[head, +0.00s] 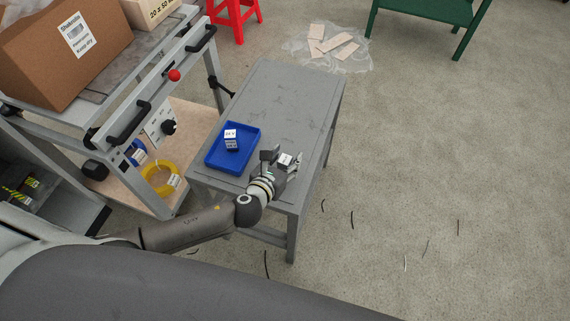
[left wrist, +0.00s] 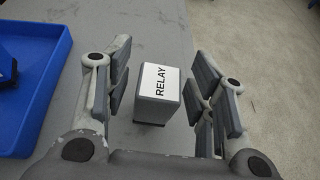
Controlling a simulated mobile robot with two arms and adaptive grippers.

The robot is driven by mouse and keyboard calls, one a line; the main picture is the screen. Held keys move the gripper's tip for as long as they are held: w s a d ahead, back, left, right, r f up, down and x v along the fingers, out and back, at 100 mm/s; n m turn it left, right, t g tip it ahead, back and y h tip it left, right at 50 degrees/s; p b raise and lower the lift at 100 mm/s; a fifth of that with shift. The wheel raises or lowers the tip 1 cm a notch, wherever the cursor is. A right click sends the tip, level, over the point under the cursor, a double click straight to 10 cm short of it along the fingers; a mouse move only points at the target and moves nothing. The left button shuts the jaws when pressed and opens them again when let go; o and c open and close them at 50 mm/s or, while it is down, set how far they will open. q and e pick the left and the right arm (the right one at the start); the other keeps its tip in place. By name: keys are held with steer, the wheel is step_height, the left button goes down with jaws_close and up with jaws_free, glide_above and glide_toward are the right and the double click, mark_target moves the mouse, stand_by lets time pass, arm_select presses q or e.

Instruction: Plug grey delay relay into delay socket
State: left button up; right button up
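A grey relay (head: 285,160) with a white top stands upright on the grey table near its right edge. A gap shows between the relay and the finger pads on both sides, so the gripper is open. My right gripper is not in view. I do not see the delay socket.
A blue tray (head: 248,131) on the table (head: 285,90) holds a dark blue block (head: 232,146) with white label areas. A trolley (head: 130,105) with boxes, a yellow cable coil (head: 160,178) and handles stands left.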

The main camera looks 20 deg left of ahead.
mark_target(284, 160)
arm_select(q)
steer(key=c, duration=0.8)
steer(key=shift+c, duration=0.2)
steer(key=shift+r, duration=0.1)
steer(key=shift+r, duration=0.2)
steer(key=r, duration=0.1)
steer(key=r+p, duration=0.1)
steer(key=r, duration=0.1)
steer(key=shift+s+a+r, duration=0.1)
steer(key=shift+s+r, duration=0.05)
steer(key=shift+s, duration=0.05)
steer(key=s+a+r, duration=0.7)
steer(key=s+r, duration=0.2)
steer(key=s, duration=0.2)
steer(key=shift+s, duration=0.3)
